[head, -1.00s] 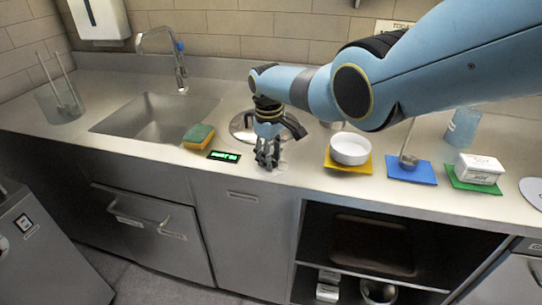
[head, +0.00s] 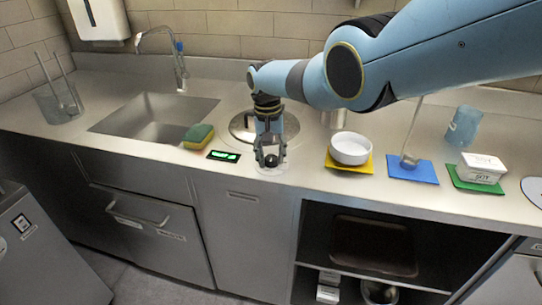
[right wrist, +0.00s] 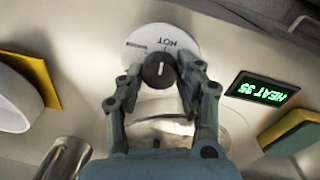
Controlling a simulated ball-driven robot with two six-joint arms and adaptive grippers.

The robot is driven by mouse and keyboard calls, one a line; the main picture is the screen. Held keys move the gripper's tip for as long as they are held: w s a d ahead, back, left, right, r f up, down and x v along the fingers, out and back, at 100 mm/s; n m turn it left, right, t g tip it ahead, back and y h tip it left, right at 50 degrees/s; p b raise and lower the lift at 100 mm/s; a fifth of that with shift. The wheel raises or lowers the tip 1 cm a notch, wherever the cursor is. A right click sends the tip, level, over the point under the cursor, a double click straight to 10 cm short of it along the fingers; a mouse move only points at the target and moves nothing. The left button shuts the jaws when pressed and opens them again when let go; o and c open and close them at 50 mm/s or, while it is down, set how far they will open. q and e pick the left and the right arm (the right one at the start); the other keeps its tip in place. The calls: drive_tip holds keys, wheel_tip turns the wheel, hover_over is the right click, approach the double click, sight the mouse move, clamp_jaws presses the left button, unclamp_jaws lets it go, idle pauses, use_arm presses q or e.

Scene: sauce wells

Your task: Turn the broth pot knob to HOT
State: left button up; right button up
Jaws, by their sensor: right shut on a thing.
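The black broth pot knob (right wrist: 160,71) stands on a round white dial (right wrist: 185,42) in the right wrist view. HOT is printed on the dial's upper right part, upside down in that view. The knob's white mark is near upright, toward the dial's printed edge; its exact setting is hard to tell. My right gripper (head: 270,161) (right wrist: 160,76) points down, its fingers shut on the knob from both sides. The round broth pot lid (head: 240,127) is set in the counter just behind it. A green display (right wrist: 258,89) appears to read HEAT 35. My left gripper is out of view.
A sponge (head: 198,136) lies left of the gripper, by the sink (head: 160,118). To the right are a white bowl (head: 350,148) on a yellow mat, a ladle (head: 411,150) on a blue mat (head: 398,173) and a white tub (head: 482,168) on a green mat.

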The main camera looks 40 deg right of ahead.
sight(269, 157)
drive_tip(key=shift+m, duration=0.6)
drive_tip(key=o, duration=1.1)
drive_tip(key=shift+o, duration=0.2)
wheel_tip(269, 157, up, 12)
drive_tip(key=shift+w+a, duration=0.2)
